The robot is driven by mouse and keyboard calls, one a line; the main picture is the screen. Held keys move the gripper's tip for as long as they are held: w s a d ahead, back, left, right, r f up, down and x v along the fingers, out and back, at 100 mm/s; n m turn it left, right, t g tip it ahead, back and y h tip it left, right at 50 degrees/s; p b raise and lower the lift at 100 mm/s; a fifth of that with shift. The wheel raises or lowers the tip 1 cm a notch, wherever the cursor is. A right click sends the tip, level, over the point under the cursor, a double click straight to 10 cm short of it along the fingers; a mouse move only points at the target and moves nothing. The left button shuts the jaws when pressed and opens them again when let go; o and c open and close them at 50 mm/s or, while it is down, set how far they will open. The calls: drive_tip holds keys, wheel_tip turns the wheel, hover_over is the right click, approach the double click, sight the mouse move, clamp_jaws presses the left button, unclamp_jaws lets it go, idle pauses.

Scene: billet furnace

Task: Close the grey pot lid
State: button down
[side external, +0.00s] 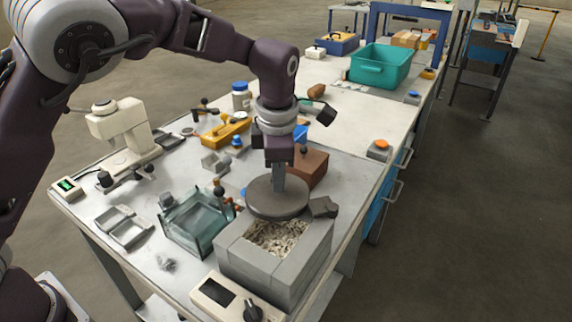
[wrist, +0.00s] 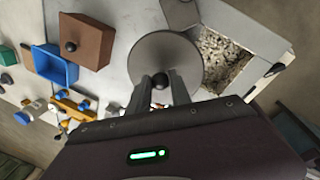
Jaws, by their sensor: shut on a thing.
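The grey pot (side external: 262,272) is a square block with an open top near the table's front edge. Pale, crumbly-looking material shows in its opening. The grey lid (side external: 262,204) is a round flat disc over the pot's back part, leaving the front of the opening uncovered. I cannot tell whether it touches the rim.
A glass tank (side external: 197,222) stands left of the pot, and a brown box (side external: 311,168) with a dark knob stands behind the lid. A control box with a dial (side external: 222,295) sits in front. A dark block (side external: 323,207) is at the pot's back right corner.

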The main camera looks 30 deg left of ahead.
sight(272, 212)
drive_tip(key=s+n, duration=0.1)
drive_tip(key=s+d+n, duration=0.1)
drive_tip(key=n, duration=0.1)
drive_tip(key=s+n, duration=0.1)
drive_tip(key=s, duration=0.1)
drive_tip(key=shift+d+g+y, duration=0.3)
drive_tip(key=shift+d, duration=0.1)
drive_tip(key=s+n, duration=0.1)
drive_tip(key=d+n, duration=0.1)
drive_tip(key=shift+s+d+n, duration=0.15)
drive_tip(key=shift+s+n, duration=0.15)
drive_tip(key=shift+s, duration=0.05)
drive_tip(key=shift+s+d+n+g, duration=0.4)
drive_tip(key=shift+s+d+n, duration=0.25)
drive_tip(key=shift+n, duration=0.25)
drive_tip(key=shift+d, duration=0.15)
drive_tip(key=c, duration=1.2)
unclamp_jaws()
